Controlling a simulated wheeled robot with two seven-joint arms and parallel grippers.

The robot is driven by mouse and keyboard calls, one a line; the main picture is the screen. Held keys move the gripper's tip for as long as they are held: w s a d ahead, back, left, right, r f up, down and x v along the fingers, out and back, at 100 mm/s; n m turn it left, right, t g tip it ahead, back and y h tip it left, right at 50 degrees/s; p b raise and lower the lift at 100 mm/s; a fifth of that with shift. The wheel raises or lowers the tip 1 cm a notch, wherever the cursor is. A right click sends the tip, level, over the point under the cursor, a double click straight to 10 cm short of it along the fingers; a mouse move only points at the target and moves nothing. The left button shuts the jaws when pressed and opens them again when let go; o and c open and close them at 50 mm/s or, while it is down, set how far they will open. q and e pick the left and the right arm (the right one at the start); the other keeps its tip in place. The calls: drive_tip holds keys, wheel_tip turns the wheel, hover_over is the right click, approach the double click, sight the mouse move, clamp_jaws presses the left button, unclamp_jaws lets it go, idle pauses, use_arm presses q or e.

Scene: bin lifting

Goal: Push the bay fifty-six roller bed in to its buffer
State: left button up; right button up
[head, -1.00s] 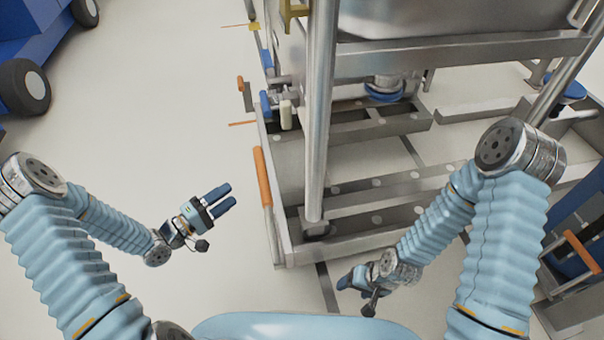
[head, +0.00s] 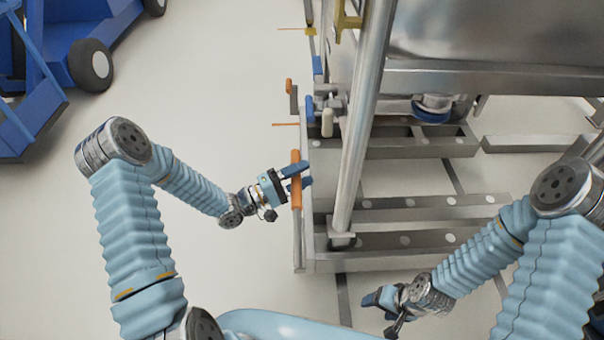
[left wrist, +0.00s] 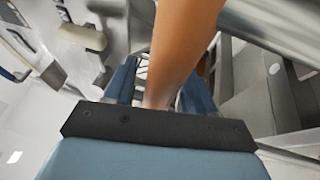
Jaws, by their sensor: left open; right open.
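The roller bed is a grey steel frame (head: 430,238) on the floor, with a steel post (head: 365,130) and a big metal vessel above it. An orange handle (head: 296,180) stands upright at its near left corner. My left gripper (head: 303,176) is open at this handle in the head view. In the left wrist view the orange handle (left wrist: 182,45) passes between the two open fingers; I cannot tell whether they touch it. My right gripper (head: 372,304) is open and empty, low in front of the frame. No bay number is readable.
A blue wheeled cart (head: 100,50) stands at the upper left. A smaller orange handle (head: 289,86), a cream knob (head: 327,122) and blue fittings lie further along the frame's left side. The floor (head: 215,100) between cart and frame is clear.

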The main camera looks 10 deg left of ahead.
use_arm(q)
drive_tip(key=shift+w+d, duration=0.15)
drive_tip(key=shift+d, duration=0.05)
drive_tip(key=shift+c, duration=0.2)
clamp_jaws()
